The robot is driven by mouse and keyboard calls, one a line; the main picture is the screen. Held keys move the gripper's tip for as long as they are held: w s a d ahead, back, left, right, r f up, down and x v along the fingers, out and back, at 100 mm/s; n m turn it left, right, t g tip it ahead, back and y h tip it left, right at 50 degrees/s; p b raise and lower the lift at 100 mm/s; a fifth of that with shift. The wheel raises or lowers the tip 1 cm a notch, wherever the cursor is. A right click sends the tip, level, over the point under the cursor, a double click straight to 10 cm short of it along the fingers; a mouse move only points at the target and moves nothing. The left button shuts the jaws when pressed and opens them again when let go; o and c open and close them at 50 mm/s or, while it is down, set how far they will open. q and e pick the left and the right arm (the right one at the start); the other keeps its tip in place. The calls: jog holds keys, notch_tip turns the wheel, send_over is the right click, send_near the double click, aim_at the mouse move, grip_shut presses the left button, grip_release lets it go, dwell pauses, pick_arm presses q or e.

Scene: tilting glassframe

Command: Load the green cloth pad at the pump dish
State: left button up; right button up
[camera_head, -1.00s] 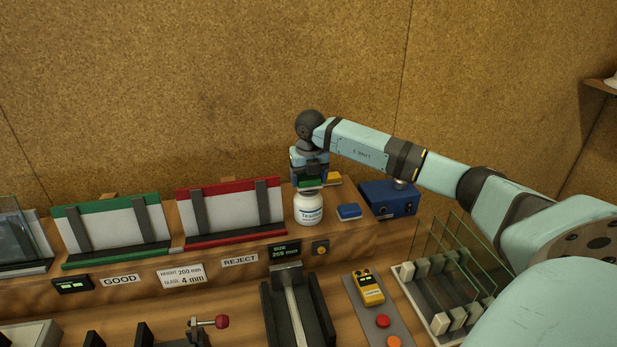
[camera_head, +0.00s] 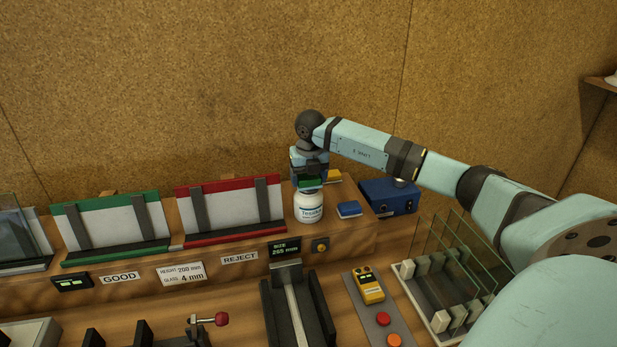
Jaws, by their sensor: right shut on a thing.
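The pump dish is a white bottle with a label (camera_head: 308,208) on the raised shelf, right of the red-framed rack. My right gripper (camera_head: 309,181) points down directly above it, shut on the green cloth pad (camera_head: 310,184). The pad is at the top of the bottle; I cannot tell whether it presses on the dish. The gripper hides much of the pad and the bottle's top. My left gripper is not in view.
A blue pad (camera_head: 348,209) and a yellow pad (camera_head: 333,176) lie close to the bottle. A blue box (camera_head: 388,197) stands to the right. Glass panes stand in a rack (camera_head: 440,322) at the lower right. Red (camera_head: 232,238) and green (camera_head: 117,255) racks stand to the left.

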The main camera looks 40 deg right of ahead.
aim_at(307, 178)
jog(key=shift+r+p, duration=1.95)
jog(key=shift+r, duration=1.55)
jog(key=shift+a+f+n, duration=0.15)
jog(key=shift+a+n, duration=0.25)
jog(key=s+a+f+m+g, duration=0.1)
jog(key=s+a+f+m, duration=0.1)
jog(key=s+a+m, duration=0.3)
jog(key=s+a+f+m, duration=0.2)
jog(key=s+a+m, duration=0.2)
jog(key=a+m, duration=1)
jog(key=s+a+f+m+g, duration=0.1)
jog(key=s+a+f+m, duration=0.1)
jog(key=s+a+m, duration=0.3)
jog(key=a+m, duration=0.4)
jog(key=m, duration=0.3)
jog(key=shift+s+a+g+y, duration=0.25)
jog(key=shift+s+g+y, duration=0.05)
jog(key=shift+s, duration=0.05)
